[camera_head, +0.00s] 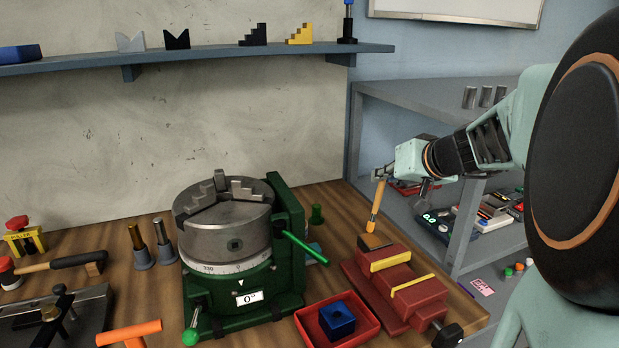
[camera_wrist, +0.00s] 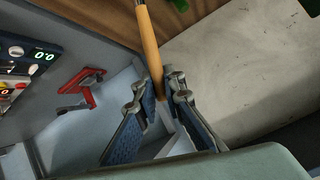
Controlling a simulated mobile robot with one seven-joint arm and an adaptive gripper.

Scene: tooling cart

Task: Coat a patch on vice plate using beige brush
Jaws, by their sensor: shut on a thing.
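My gripper (camera_head: 381,175) is shut on the beige brush (camera_head: 376,202), above the back end of the red vice (camera_head: 372,283). The brush hangs nearly upright, its lower end just over or on the small brown-dark plate (camera_head: 374,242) at the back of the vice; I cannot tell if they touch. In the wrist view, the brush's tan handle (camera_wrist: 149,45) runs between the blue-padded fingers of my gripper (camera_wrist: 160,95). The brush's far end is out of that view. The vice has two yellow strips on its jaws.
A green rotary table with a grey chuck (camera_head: 226,222) stands left of the vice. A red tray (camera_head: 309,318) with a blue block (camera_head: 337,319) sits between them. A hammer (camera_head: 65,262) lies at left. A grey shelf unit (camera_head: 430,100) stands behind right.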

